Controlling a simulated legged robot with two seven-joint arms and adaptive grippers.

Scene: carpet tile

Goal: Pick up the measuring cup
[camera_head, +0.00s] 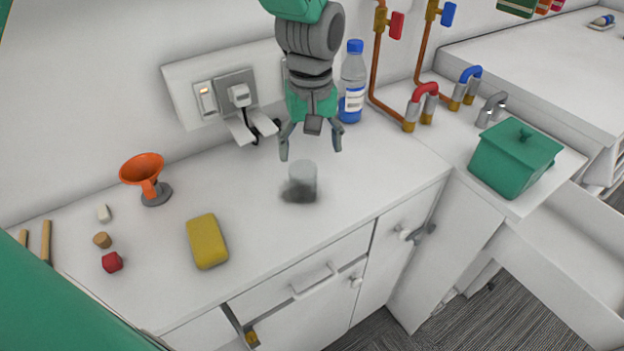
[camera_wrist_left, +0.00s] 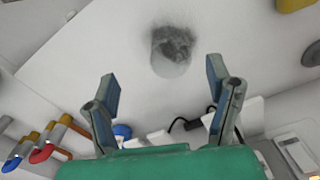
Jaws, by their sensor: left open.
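The measuring cup (camera_head: 303,180) is a small clear cup standing on the white counter, with a dark smudge-like shadow beside it. It also shows in the left wrist view (camera_wrist_left: 172,66), beyond the fingertips near the top middle. My left gripper (camera_head: 311,150) hangs above the cup with its two fingers spread and nothing between them. In the left wrist view my left gripper (camera_wrist_left: 163,85) is open, with the cup lying roughly between the lines of its fingers. The fingers do not touch the cup. My right gripper is not in view.
A blue-capped bottle (camera_head: 353,82) stands behind, right of my gripper. A plugged socket (camera_head: 237,93) is on the wall. A yellow sponge (camera_head: 207,241) and an orange funnel-like piece (camera_head: 143,170) lie left. A green lidded box (camera_head: 513,158) stands right. The counter around the cup is clear.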

